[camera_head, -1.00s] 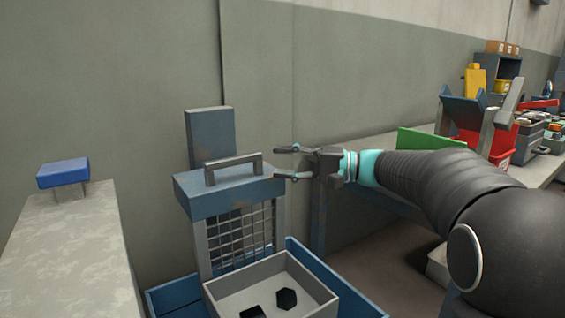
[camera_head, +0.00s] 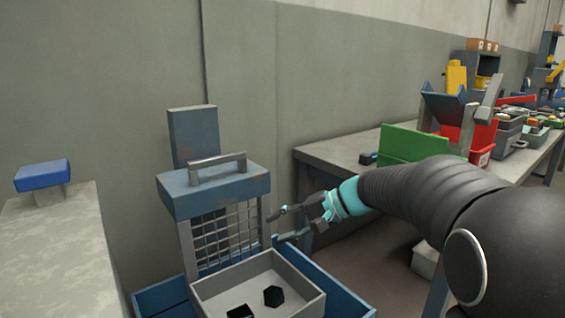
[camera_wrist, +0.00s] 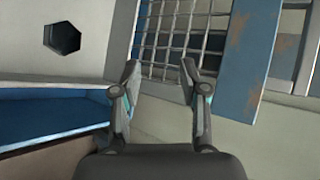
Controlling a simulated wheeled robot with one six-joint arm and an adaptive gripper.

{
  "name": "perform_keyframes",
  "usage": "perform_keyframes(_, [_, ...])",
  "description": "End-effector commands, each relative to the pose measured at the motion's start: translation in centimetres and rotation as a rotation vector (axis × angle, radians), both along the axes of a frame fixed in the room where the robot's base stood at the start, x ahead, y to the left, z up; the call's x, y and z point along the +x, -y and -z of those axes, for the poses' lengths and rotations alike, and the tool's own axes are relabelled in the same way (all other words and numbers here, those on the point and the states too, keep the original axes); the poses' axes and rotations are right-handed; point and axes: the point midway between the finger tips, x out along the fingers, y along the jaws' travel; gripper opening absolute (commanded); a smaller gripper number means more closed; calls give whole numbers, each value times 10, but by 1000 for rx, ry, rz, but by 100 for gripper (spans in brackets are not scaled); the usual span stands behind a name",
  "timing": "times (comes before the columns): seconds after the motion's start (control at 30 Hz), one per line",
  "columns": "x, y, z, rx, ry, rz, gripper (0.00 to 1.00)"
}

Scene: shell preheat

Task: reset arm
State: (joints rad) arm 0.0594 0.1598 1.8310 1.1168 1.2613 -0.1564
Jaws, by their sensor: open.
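My gripper (camera_head: 277,226) is open and empty, to the right of the blue machine with a metal mesh front. In the wrist view my gripper (camera_wrist: 160,72) has its two fingers spread apart with nothing between them. The mesh (camera_wrist: 178,38) shows beyond the fingertips. My dark arm reaches in from the right of the head view.
The blue machine (camera_head: 215,193) has a grey handle on top. Below it a light tray (camera_head: 312,298) holds dark pieces, one a black hexagon (camera_head: 273,296). A blue button (camera_head: 42,175) stands on a grey block at left. A workbench (camera_head: 345,150) with bins is at right.

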Motion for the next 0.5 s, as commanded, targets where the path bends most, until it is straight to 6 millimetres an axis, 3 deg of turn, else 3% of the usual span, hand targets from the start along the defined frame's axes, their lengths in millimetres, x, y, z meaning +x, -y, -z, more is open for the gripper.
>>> perform_keyframes(0.2, [-78, 46, 54, -377, -4, -11, 44])
perform_keyframes(0.5, [-169, 113, 84, -786, 115, -49, 44])
